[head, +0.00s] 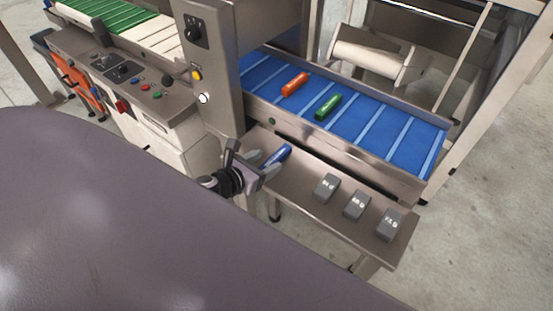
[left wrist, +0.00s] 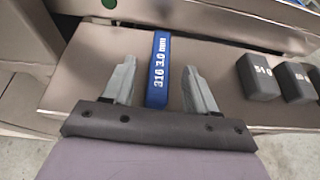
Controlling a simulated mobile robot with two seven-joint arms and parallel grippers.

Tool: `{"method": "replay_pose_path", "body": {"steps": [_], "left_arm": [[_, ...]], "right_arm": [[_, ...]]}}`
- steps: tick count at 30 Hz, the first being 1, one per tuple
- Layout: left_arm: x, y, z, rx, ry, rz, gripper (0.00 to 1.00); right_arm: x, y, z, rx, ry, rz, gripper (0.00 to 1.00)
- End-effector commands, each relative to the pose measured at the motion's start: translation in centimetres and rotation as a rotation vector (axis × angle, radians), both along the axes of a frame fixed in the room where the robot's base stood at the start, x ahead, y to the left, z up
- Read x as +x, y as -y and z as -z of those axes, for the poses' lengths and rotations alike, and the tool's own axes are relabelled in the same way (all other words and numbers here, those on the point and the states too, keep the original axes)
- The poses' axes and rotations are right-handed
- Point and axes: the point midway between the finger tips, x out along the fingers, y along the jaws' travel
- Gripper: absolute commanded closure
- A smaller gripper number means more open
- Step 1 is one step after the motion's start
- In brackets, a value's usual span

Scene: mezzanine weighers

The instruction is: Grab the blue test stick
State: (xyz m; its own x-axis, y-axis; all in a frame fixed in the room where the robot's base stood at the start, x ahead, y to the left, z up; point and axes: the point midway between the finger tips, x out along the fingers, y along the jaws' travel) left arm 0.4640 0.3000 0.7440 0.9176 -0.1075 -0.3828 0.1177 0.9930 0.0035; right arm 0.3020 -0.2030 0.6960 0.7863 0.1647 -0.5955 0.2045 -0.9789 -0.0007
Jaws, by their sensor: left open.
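The blue test stick (head: 279,155) lies on a metal shelf (head: 300,203) in front of the conveyor. In the left wrist view the stick (left wrist: 158,70) stands out with white lettering reading "316 3.0 mm". My left gripper (head: 268,164) is at the stick's near end. In the left wrist view my left gripper (left wrist: 158,88) is open, with one finger on each side of the stick and gaps between. An orange stick (head: 294,84) and a green stick (head: 328,107) lie on the blue conveyor belt (head: 385,130). My right gripper is not in view.
Three grey weight blocks (head: 326,187) stand in a row on the shelf to the right of the stick. A steel control column (head: 209,80) with a knob and buttons rises behind my left gripper. The conveyor's side rail borders the shelf's back.

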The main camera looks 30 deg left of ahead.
Motion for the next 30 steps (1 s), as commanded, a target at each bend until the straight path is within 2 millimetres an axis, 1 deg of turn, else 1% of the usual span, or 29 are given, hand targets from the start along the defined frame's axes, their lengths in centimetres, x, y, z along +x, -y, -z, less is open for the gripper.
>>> {"method": "replay_pose_path", "body": {"steps": [1, 3, 7, 12, 18, 19, 20, 21, 23, 24, 30], "left_arm": [[0.8, 0.1, 0.1, -0.003, 0.003, -0.002, 0.43], [1.7, 0.2, 0.5, -0.004, 0.002, -0.001, 0.43], [3.0, 0.4, 1.1, -0.003, 0.001, -0.001, 0.43], [3.7, 0.5, 1.4, -0.004, -0.001, 0.000, 0.43], [3.7, 0.5, 1.5, -0.004, -0.001, -0.001, 0.43], [3.7, 0.5, 1.4, -0.004, -0.001, -0.001, 0.49], [3.7, 0.5, 1.4, -0.004, -0.001, -0.001, 0.59], [3.7, 0.5, 1.4, -0.004, -0.001, -0.001, 0.72], [3.7, 0.5, 1.4, -0.004, -0.001, -0.001, 0.91], [3.7, 0.5, 1.4, -0.004, -0.001, -0.001, 0.99], [3.7, 0.5, 1.4, -0.004, 0.000, -0.001, 0.99]], "right_arm": [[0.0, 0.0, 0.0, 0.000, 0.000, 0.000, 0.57], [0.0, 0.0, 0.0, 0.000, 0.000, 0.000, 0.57], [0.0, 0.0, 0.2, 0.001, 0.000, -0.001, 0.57], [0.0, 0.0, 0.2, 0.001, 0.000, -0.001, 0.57], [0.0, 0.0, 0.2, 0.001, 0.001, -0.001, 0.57], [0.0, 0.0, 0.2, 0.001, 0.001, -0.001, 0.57], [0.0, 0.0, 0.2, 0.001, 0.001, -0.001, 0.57], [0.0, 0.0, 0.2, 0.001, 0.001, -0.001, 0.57], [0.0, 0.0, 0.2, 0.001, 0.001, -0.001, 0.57], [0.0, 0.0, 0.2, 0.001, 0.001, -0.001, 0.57], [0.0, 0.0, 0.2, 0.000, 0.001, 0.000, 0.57]]}}
